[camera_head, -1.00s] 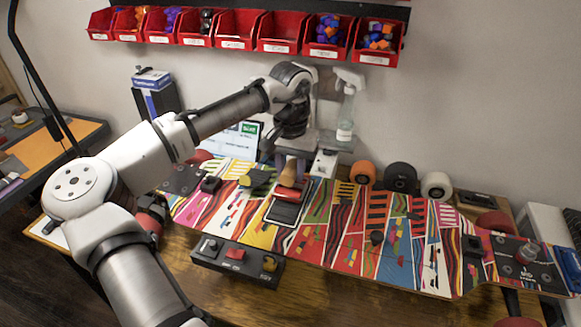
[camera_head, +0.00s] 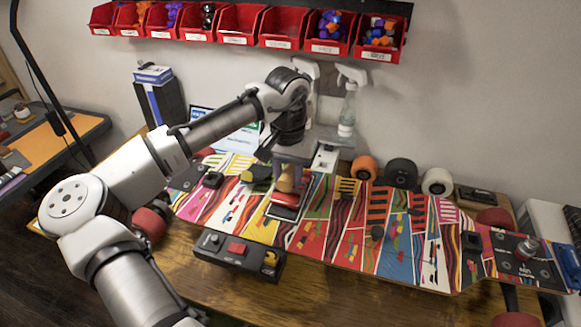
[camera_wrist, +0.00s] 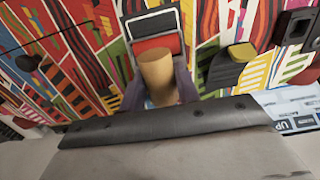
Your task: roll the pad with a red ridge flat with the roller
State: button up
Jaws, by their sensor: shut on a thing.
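My gripper (camera_head: 290,166) is shut on the roller (camera_head: 287,182), whose tan, rounded handle stands between the fingers. The wrist view shows the same handle (camera_wrist: 157,72) between the two greyish-purple fingers (camera_wrist: 158,92). The pad with a red ridge (camera_head: 283,212) lies on the colourful skateboard deck, right below the roller. In the wrist view the pad (camera_wrist: 152,22) shows a dark face, a pale outline and a red band next to the handle. The roller's lower end is hidden, so I cannot tell whether it touches the pad.
The long patterned deck (camera_head: 345,235) spans the bench. A black control box (camera_head: 238,258) with a red button stands in front. A dark and yellow block (camera_head: 257,175) lies left of the roller. Wheels (camera_head: 401,173) and a spray bottle (camera_head: 347,112) stand behind. Red bins hang above.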

jog(key=shift+s+a+f+p, duration=0.1)
jog(key=shift+s+a+p, duration=0.15)
jog(key=shift+s, duration=0.6)
jog(key=shift+s+a+p, duration=0.15)
jog(key=shift+s+a, duration=0.15)
jog(key=shift+s, duration=0.55)
jog(key=shift+w, duration=0.15)
